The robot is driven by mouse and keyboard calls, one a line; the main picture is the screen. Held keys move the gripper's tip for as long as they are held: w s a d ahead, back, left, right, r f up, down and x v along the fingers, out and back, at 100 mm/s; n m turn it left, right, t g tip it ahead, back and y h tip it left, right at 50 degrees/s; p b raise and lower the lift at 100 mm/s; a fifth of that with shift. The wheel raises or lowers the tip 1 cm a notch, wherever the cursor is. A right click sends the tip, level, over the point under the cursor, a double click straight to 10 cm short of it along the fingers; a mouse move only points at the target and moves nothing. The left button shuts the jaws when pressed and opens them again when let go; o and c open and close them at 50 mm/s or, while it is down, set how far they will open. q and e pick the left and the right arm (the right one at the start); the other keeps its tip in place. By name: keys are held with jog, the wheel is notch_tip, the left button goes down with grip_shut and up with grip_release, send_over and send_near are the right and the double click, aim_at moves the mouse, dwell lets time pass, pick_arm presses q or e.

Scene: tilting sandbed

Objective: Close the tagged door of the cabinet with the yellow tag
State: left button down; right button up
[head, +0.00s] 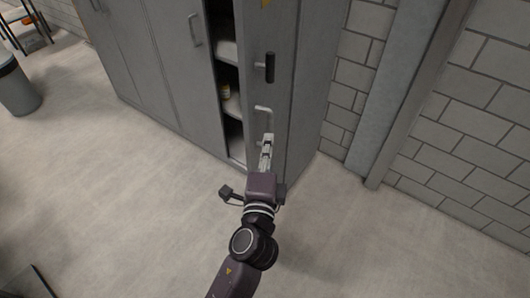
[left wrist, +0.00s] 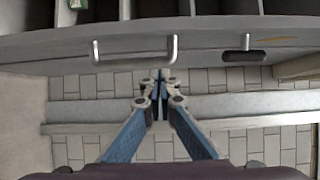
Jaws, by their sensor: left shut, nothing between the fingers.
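The grey cabinet door (head: 287,88) with a yellow tag (head: 266,3) at its top edge stands open, and shelves show through the gap on its left. It carries a black handle (head: 270,67) and a pale bar handle (head: 264,110). In the left wrist view the door (left wrist: 208,44) runs across the upper part, with its black handle (left wrist: 245,54) at right. My left gripper (head: 267,142) is shut and empty, in front of the lower part of the door. Its fingertips (left wrist: 158,76) show close to the door; I cannot tell whether they touch. My right gripper is not in view.
More closed grey cabinet doors (head: 150,55) stand to the left. A small yellowish item (head: 226,91) sits on a shelf. A grey bin (head: 17,86) is at far left. A block wall (head: 470,120) and a pillar are on the right. The floor (head: 110,190) at left is clear.

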aim_at(254, 132)
pick_arm(q)
jog(key=w, duration=0.1)
jog(key=w+p, duration=0.1)
jog(key=w, duration=0.1)
jog(key=shift+a+r, duration=0.2)
jog(key=a, duration=0.2)
jog(key=w+a+p, duration=0.1)
jog(key=shift+f, duration=0.25)
jog(key=shift+w, duration=0.1)
